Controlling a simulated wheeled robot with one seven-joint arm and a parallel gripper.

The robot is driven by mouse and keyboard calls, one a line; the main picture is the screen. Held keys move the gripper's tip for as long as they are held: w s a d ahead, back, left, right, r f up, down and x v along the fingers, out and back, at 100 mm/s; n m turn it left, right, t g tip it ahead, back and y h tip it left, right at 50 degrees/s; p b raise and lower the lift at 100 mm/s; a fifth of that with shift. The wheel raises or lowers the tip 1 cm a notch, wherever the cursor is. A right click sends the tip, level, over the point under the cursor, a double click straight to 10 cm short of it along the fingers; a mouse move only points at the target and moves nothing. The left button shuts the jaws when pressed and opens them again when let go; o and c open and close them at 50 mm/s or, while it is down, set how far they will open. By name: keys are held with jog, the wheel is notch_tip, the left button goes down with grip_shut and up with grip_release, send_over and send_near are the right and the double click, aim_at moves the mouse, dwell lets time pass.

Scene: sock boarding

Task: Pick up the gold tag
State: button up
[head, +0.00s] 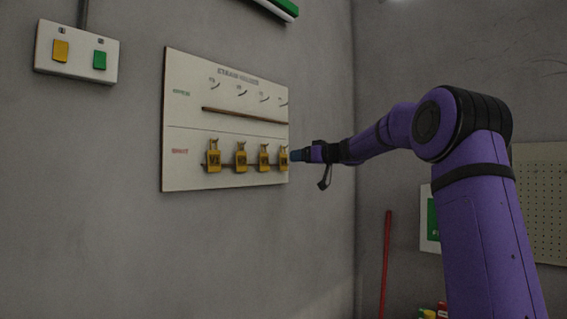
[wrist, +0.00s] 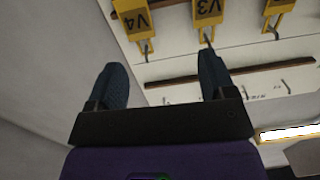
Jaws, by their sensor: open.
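Several gold tags hang in a row on the lower half of a white wall board (head: 180,110). They are the leftmost tag (head: 214,159), a second tag (head: 241,158), a third (head: 264,155) and the rightmost (head: 283,157), close to my gripper (head: 298,155). The wrist view shows the board upside down, with tag V4 (wrist: 134,18), tag V3 (wrist: 207,10) and part of another tag (wrist: 277,12). My gripper (wrist: 161,62) is open and empty. V4 appears beyond the gap between its fingers, V3 beyond the right fingertip. Contact is not visible.
A brown strip (head: 245,115) runs across the board above the tags, with small empty hooks above it. A switch box (head: 76,70) with yellow and green buttons is on the wall at left. A red pole (head: 387,260) stands near the corner. Space before the wall is clear.

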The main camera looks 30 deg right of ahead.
aim_at(284, 154)
jog(key=shift+t, duration=0.4)
jog(key=shift+w+a+r, duration=0.1)
jog(key=shift+w+r, duration=0.05)
jog(key=shift+w, duration=1.65)
jog(key=shift+w+a+r, duration=0.1)
jog(key=shift+w+a, duration=0.05)
jog(key=shift+w, duration=1.6)
jog(key=shift+w+a+r, duration=0.1)
jog(key=shift+w+r, duration=0.05)
jog(key=shift+w, duration=1.65)
jog(key=shift+c, duration=0.2)
jog(key=c, duration=1)
jog(key=shift+r, duration=0.35)
